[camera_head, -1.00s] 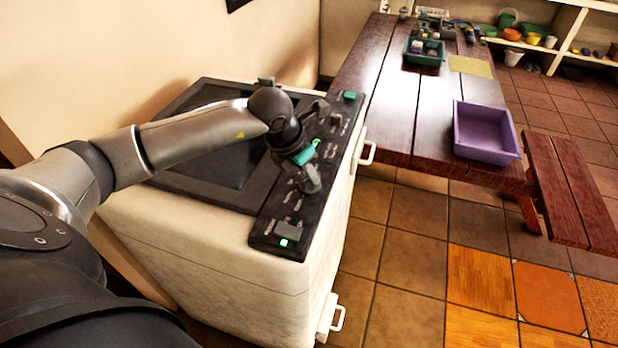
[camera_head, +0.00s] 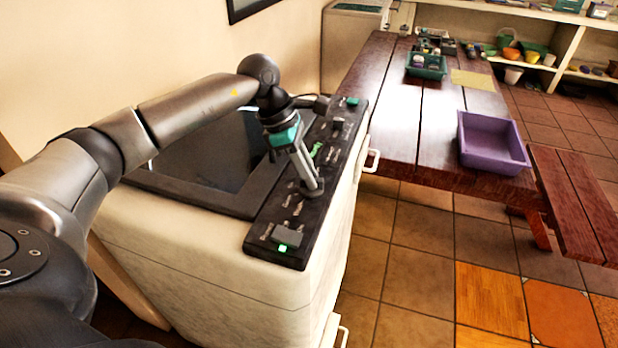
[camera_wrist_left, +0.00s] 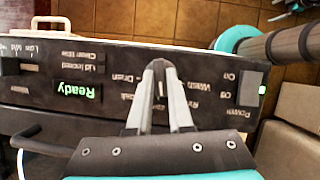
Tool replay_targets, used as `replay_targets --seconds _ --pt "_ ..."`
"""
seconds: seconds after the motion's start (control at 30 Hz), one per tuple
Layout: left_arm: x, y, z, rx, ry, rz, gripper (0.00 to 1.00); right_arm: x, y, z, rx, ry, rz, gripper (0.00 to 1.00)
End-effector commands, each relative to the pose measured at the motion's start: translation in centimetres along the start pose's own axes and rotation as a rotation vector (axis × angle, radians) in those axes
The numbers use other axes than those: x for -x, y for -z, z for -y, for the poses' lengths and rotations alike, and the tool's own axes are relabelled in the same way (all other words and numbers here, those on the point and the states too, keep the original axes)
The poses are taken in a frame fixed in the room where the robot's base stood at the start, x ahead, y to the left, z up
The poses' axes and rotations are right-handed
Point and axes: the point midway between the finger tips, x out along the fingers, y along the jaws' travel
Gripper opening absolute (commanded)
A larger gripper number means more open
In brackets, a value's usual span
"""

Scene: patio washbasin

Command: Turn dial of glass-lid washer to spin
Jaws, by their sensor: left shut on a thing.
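The glass-lid washer (camera_head: 190,262) is a cream box with a dark glass lid (camera_head: 205,152) and a black control panel (camera_head: 272,226) along its right edge. My left gripper (camera_head: 315,189) comes down onto the panel from above, slightly tilted. In the left wrist view its fingers (camera_wrist_left: 160,66) are shut on the dial (camera_wrist_left: 160,88), between the "Drain" and "Wash" labels. The fingers hide most of the dial, and its exact setting cannot be read. The green display (camera_wrist_left: 76,90) reads "Ready". The power switch (camera_wrist_left: 250,88) has a lit green light beside it. My right gripper is out of view.
A wooden table (camera_head: 420,128) stands beyond the washer, with a purple bin (camera_head: 493,143) and a green basket (camera_head: 426,68). A bench (camera_head: 570,200) is at the right. A white handle (camera_head: 373,160) sticks out from the washer's front. The tiled floor in front is clear.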

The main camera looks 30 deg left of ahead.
Motion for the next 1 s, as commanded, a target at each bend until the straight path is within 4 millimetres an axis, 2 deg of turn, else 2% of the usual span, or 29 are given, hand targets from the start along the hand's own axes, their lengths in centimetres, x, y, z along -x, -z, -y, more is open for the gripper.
replay_targets --seconds 0.4,0.93,0.97,1.0 --pt "0.05 -0.04 -0.19 -0.161 0.063 0.000 0.00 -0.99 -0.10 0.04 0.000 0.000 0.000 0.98" --pt "0.08 -0.02 -0.16 -0.178 0.071 -0.002 0.00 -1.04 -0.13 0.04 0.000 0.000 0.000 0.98" --pt "0.07 -0.02 -0.16 -0.178 0.071 -0.002 0.22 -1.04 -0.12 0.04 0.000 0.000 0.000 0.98" --pt "0.07 -0.02 -0.16 -0.178 0.071 -0.002 0.27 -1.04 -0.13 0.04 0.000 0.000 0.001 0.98"
